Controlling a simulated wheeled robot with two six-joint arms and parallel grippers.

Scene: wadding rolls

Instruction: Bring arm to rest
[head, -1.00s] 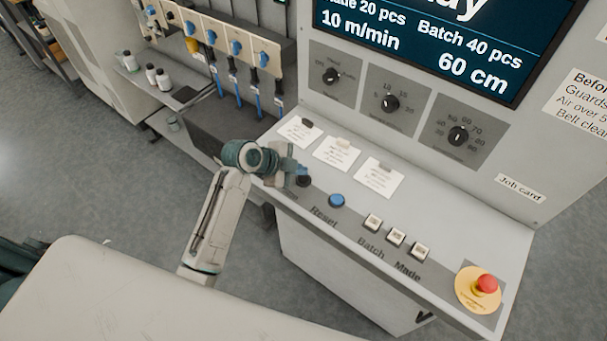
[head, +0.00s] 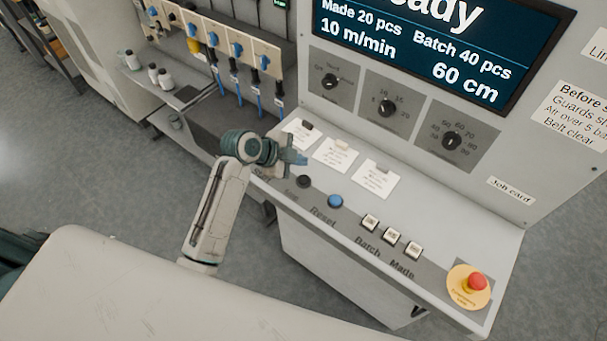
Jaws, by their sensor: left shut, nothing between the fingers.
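My left arm comes up from the lower left, and its gripper (head: 298,159) is over the left end of the control panel's sloped ledge (head: 440,235). The left gripper is shut and empty, with its bluish fingertips pointing right, near the cards. A black button (head: 304,182) shows just below the fingertips, apart from them. The blue Reset button (head: 336,201) is to its right. My wrist hides part of the ledge's left end. My right gripper is not in view.
Three cards (head: 377,180) lie on the ledge. Three square buttons (head: 392,234) and a red emergency stop (head: 477,282) are further right. Knobs (head: 386,108) and a display (head: 440,50) are above. Blue-handled valves (head: 238,48) stand behind. Grey floor (head: 110,190) is open at the left.

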